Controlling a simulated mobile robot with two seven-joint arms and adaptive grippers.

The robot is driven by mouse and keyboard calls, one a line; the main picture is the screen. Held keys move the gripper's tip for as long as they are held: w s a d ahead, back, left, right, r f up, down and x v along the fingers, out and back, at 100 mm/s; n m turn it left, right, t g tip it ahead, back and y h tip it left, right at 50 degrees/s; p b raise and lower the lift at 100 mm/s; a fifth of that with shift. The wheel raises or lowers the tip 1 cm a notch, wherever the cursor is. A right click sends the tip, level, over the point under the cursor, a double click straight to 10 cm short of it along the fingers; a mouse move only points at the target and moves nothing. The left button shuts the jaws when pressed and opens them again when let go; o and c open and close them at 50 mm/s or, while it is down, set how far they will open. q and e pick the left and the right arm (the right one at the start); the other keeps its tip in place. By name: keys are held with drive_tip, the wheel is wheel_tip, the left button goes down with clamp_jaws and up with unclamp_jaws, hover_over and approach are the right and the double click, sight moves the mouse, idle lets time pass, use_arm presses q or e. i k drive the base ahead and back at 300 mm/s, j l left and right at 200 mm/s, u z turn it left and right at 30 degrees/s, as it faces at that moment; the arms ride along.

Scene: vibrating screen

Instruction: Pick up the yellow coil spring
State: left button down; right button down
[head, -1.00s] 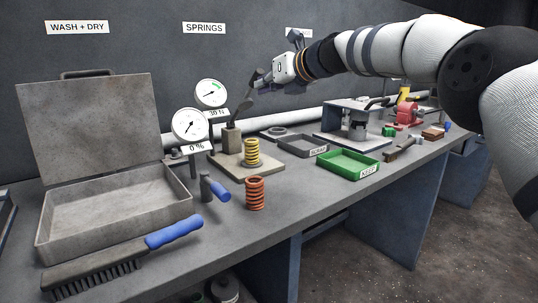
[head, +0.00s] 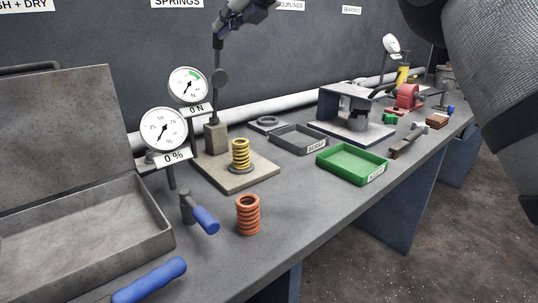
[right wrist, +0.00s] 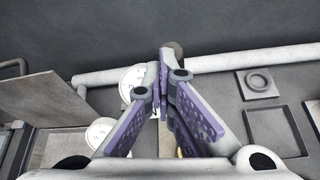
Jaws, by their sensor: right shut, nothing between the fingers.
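The yellow coil spring (head: 240,155) stands upright on a pale square base plate (head: 262,170), beside a short post (head: 215,138). A dark lever with a round disc (head: 220,78) rises almost straight up from the post. My right gripper (head: 222,33) is high above the plate, close to the lever's upper end. I cannot tell whether they touch. In the right wrist view its purple-padded fingers (right wrist: 165,65) meet at the tips with nothing between them. Only a sliver of yellow shows below them there. My left gripper is not in view.
A grey tray (head: 298,139) and green tray (head: 352,165) lie right.

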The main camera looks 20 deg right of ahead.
sight(240, 154)
drive_tip(key=k+l, duration=0.3)
drive_tip(key=k, duration=0.15)
drive_tip(key=k+l, duration=0.3)
drive_tip(key=k, duration=0.15)
